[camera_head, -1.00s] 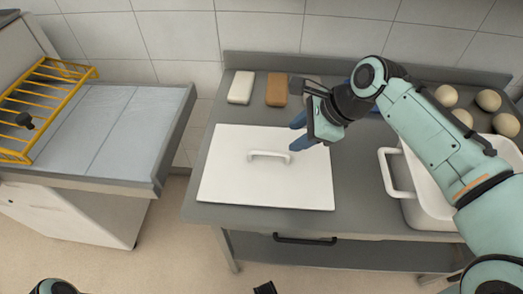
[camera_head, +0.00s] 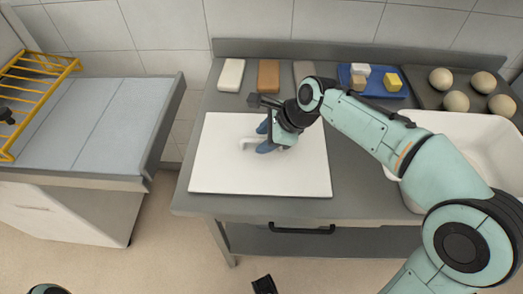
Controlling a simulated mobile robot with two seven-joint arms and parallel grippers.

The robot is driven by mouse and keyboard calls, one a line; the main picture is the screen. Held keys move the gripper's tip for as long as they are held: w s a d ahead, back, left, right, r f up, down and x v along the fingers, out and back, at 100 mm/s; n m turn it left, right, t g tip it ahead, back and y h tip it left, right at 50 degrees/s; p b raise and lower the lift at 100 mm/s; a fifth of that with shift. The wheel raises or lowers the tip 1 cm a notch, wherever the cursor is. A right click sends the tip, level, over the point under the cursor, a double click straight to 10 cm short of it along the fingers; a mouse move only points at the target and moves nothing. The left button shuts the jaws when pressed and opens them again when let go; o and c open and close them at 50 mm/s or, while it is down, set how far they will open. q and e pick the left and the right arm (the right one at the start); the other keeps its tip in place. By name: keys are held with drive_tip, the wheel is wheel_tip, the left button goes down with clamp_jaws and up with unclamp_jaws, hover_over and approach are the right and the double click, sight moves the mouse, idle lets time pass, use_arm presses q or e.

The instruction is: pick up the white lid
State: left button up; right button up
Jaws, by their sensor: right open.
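The white lid (camera_head: 222,171) is a flat square plate lying on the grey worktable. Its raised white handle (camera_head: 248,142) stands near its middle, partly hidden by my gripper. My right gripper (camera_head: 263,136) is over the lid at the right part of the handle, its blue fingers apart and pointing left. The fingers seem to be around the end of the handle; I cannot tell whether they touch it.
A white bin (camera_head: 440,125) stands right of the lid, behind my right arm. A white block (camera_head: 231,75), a brown block (camera_head: 268,76), a blue tray (camera_head: 398,94) and a dark tray of dough balls (camera_head: 440,79) line the back. A yellow rack (camera_head: 40,68) is left.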

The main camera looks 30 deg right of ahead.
clamp_jaws()
idle(1.4)
